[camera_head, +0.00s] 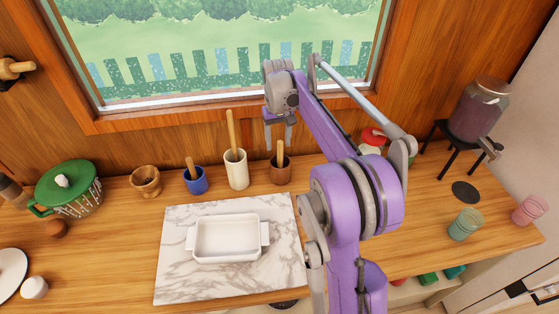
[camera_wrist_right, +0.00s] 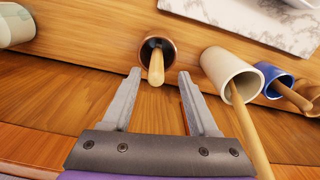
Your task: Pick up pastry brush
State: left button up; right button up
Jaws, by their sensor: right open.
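Wooden handles stand in several cups at the back of the counter; their lower ends are hidden, so I cannot tell for sure which is the pastry brush. One short handle (camera_head: 280,149) rises from a brown cup (camera_head: 281,175). My right gripper (camera_head: 279,138) is open and empty, just above that handle. In the right wrist view, the same handle (camera_wrist_right: 156,68) points toward the gap between the open fingers (camera_wrist_right: 159,76), with its brown cup (camera_wrist_right: 148,45) beyond the fingertips. My left gripper is not in view.
A tall cream cup (camera_head: 236,174) with a long handle and a blue cup (camera_head: 195,181) stand left of the brown cup. A white dish (camera_head: 228,238) sits on a marble board (camera_head: 180,285). The window wall is close behind.

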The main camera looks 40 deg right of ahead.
send_over(280, 168)
jog(key=f, duration=0.6)
jog(key=shift+w+d, duration=0.35)
jog(key=shift+w, duration=0.05)
jog(key=shift+r, duration=0.1)
grip_shut()
